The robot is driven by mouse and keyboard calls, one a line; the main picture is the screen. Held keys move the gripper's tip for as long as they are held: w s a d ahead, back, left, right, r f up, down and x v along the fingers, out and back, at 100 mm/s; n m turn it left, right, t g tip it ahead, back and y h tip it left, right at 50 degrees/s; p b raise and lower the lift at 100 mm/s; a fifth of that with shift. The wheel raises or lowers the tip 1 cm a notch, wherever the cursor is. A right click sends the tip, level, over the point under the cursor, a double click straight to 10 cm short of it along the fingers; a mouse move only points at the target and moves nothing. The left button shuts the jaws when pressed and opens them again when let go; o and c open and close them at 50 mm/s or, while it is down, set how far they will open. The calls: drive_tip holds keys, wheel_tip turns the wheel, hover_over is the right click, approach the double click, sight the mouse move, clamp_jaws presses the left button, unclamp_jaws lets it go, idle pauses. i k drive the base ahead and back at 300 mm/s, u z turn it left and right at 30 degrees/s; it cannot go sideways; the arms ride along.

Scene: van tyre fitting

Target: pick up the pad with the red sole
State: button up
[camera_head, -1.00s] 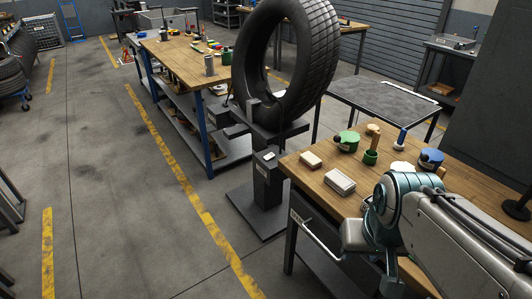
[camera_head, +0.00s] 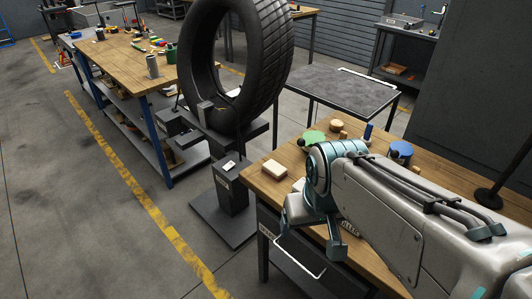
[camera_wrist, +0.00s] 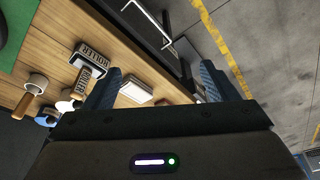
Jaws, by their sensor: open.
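A pale block-like pad (camera_head: 274,169) lies near the left corner of the wooden bench in the head view. A pale pad also shows in the wrist view (camera_wrist: 137,90), between my fingers in the picture but beyond them; I cannot tell if it is the same one.
The wooden bench (camera_head: 300,157) also bears a green-topped item (camera_head: 314,137), a blue-topped item (camera_head: 401,150) and small wooden pieces. A large tyre (camera_head: 283,50) stands on a dark stand behind the bench's left corner. Open floor lies left, with a yellow line (camera_head: 140,195).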

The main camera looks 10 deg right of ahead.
sight(275, 171)
drive_tip(key=u, duration=1)
drive_tip(key=i, duration=0.9)
drive_tip(key=z, duration=2.7)
